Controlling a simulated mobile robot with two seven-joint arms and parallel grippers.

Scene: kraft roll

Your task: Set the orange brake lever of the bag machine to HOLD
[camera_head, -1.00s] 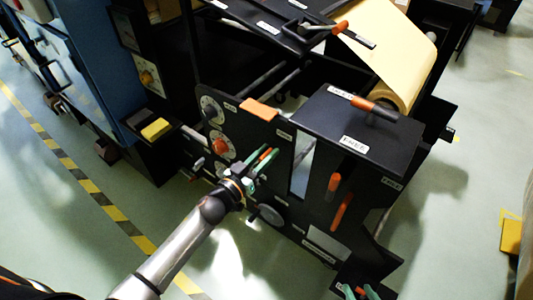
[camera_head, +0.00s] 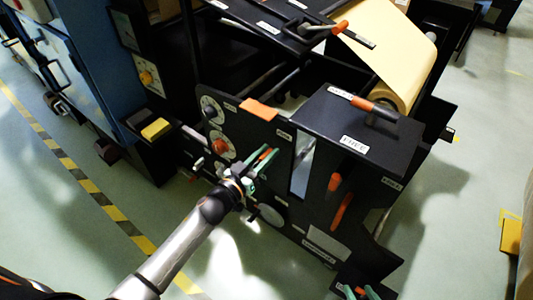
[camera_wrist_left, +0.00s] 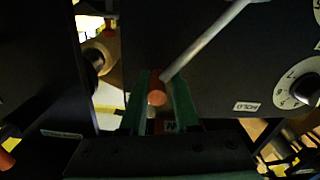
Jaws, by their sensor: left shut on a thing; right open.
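The bag machine's dark side panel (camera_head: 285,215) faces me in the head view. My left gripper (camera_head: 262,166) is at this panel, below an orange block. In the left wrist view, the brake lever is a grey rod with an orange end (camera_wrist_left: 157,92). My left gripper (camera_wrist_left: 156,105) is shut on that end between its green fingers. The rod slants up to the right. A HOLD label (camera_wrist_left: 246,106), upside down in this view, lies right of the lever. My right gripper (camera_head: 359,292) is open at the bottom edge of the head view.
A white dial (camera_wrist_left: 298,88) sits right of the HOLD label. A kraft paper roll (camera_head: 405,75) lies behind. The floor in front is clear.

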